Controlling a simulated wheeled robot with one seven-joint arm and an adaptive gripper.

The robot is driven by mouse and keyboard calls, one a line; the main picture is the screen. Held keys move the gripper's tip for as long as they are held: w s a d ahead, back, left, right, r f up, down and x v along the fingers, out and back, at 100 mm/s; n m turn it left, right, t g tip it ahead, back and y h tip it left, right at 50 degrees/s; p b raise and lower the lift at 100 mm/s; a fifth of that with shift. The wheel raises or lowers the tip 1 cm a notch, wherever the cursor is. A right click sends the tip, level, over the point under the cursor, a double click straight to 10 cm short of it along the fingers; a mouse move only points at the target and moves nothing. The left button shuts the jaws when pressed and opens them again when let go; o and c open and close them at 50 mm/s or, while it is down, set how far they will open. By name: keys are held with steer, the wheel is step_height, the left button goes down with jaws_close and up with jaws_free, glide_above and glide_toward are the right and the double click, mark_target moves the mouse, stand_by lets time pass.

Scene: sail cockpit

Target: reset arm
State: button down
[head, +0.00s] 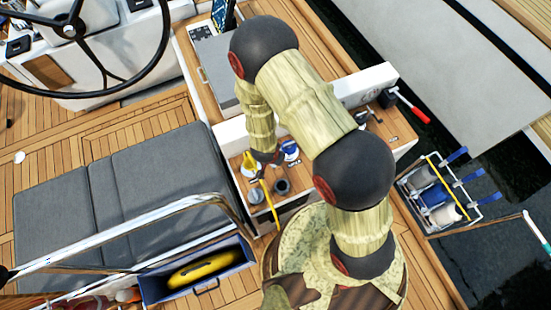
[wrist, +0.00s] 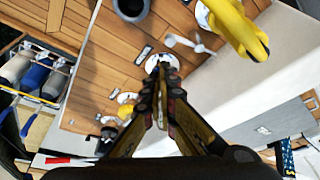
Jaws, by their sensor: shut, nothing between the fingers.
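My arm rises from the lower middle of the head view, bends at the top, and its end hangs down over a small wooden shelf (head: 300,199). My gripper (head: 268,160) is small there, above the shelf. In the wrist view my gripper (wrist: 163,88) has its fingers together and empty. Its tips overlap a white and blue round item (wrist: 158,62) in the picture; I cannot tell whether they touch it. A curved yellow item (wrist: 238,28) and a grey cup (wrist: 130,8) are near the top of that view.
A rack of fenders (head: 437,194) hangs at the right, over the water's edge. Grey cushions (head: 110,185), a metal rail (head: 150,222) and a blue crate (head: 152,290) are at the left. Wooden deck between them is bare.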

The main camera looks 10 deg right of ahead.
stand_by(0.5)
steer(key=s+a+n+g+y, duration=0.25)
steer(key=s+a, duration=0.25)
steer(key=s, duration=0.3)
step_height(320, 180, up, 10)
steer(key=s+a+n+g+y+b, duration=0.2)
steer(key=a+n+b, duration=0.1)
steer(key=n+b, duration=0.15)
steer(key=s+d+r+t+h+b, duration=0.1)
steer(key=s+d+r+t+b, duration=0.1)
steer(key=d+r+b, duration=0.5)
steer(key=s+d+r+n+t+h+b, duration=0.1)
steer(key=d+r+t+b, duration=0.4)
steer(key=b, duration=0.9)
steer(key=s+d+r, duration=0.1)
steer(key=d+r, duration=0.2)
steer(key=r, duration=0.1)
steer(key=shift+d+r, duration=0.25)
steer(key=shift+d, duration=0.05)
